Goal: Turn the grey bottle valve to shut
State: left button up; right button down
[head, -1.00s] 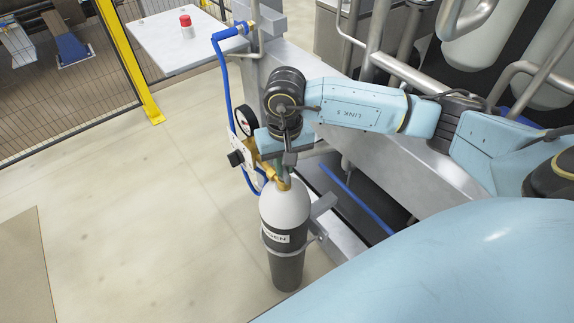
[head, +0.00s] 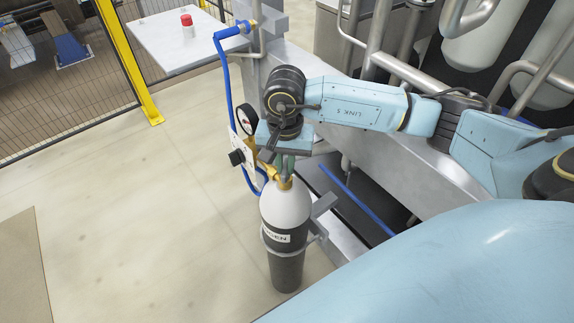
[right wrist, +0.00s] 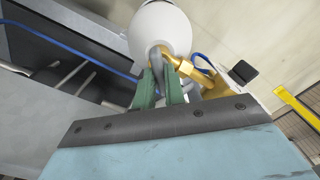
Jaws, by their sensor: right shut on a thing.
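The gas bottle (head: 286,212), with a white shoulder and a dark grey body, stands upright in a bracket on the metal frame. Its brass valve fitting (head: 284,183) is on top; it also shows in the right wrist view (right wrist: 172,60). The grey bottle valve (right wrist: 157,62) is mostly hidden between the fingers. My right gripper (head: 287,170) is above the bottle, pointing down. In the right wrist view its green fingers (right wrist: 162,80) are shut on the grey valve. My left gripper is not in view.
A pressure gauge (head: 245,115) and black regulator knob (head: 237,157) sit close left of my right gripper. A blue hose (head: 226,80) runs up beside them. The metal frame (head: 370,150) is on the right. The floor at left is clear.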

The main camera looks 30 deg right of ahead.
jog(key=shift+d+f, duration=0.1)
jog(key=shift+d, duration=0.05)
jog(key=shift+m, duration=2.3)
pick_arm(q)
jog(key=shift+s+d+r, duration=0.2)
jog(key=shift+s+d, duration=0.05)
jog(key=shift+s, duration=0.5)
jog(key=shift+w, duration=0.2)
pick_arm(e)
jog(key=m, duration=0.4)
jog(key=shift+w+a+r+p, duration=0.1)
jog(key=shift+a+r+p, duration=0.1)
jog(key=shift+p, duration=0.2)
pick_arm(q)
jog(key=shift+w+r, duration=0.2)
pick_arm(e)
jog(key=c, duration=1.3)
grip_release()
